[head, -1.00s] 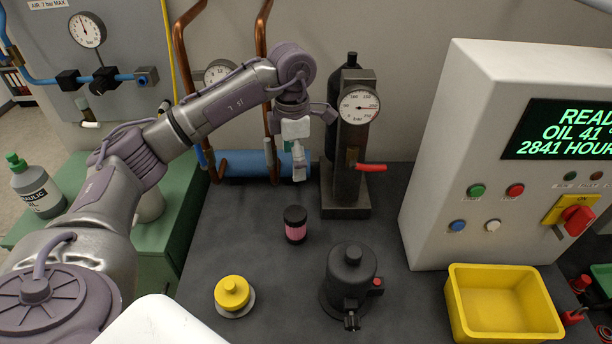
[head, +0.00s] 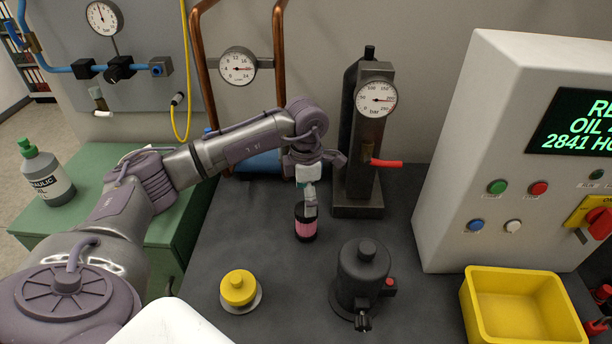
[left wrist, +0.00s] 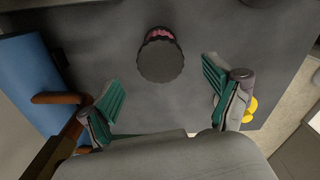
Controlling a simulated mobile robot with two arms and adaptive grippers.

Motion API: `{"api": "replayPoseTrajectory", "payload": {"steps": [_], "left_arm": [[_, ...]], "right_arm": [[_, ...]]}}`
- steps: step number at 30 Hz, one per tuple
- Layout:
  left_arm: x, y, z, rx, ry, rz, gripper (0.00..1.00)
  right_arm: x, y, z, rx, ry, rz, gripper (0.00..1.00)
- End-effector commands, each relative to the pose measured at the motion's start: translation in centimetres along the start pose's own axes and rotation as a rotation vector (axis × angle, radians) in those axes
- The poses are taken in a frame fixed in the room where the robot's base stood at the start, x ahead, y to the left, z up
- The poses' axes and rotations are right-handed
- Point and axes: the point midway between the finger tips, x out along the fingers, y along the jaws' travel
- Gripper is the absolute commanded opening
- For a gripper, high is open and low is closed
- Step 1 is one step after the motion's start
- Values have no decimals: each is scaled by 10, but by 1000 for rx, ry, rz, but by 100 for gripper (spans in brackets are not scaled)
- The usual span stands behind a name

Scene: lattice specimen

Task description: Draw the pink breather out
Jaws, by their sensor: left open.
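The pink breather (head: 305,225) stands upright on the dark bench top, with a pink band between a black cap and a black base. In the left wrist view its round black cap (left wrist: 160,60) shows from above, with a sliver of pink behind it. My left gripper (head: 309,205) is just above and in front of the breather in the head view, hiding part of its cap. In the left wrist view the green-padded fingers of the left gripper (left wrist: 163,92) are spread wide. The cap lies ahead of them, not clearly between them. My right gripper is not seen.
A black cylindrical housing (head: 362,280) and a yellow-topped part (head: 239,290) stand nearer on the bench. A gauge column (head: 363,150) with a red lever rises behind. A yellow bin (head: 480,318) and a control cabinet (head: 447,170) stand at the right. Bare bench surrounds the breather.

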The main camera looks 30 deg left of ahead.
Motion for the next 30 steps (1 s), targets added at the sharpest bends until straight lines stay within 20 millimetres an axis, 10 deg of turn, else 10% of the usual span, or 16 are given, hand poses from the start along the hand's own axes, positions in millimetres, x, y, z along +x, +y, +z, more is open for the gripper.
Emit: {"api": "replayPoseTrajectory", "payload": {"steps": [10, 23, 30], "left_arm": [[54, -1, 0, 0, 2, -3, 90], [64, 0, 0, 2, 0, 0, 90], [64, 0, 0, 1, 0, 0, 51]], "right_arm": [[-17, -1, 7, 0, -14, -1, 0], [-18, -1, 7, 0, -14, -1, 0], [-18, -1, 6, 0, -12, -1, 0]]}}
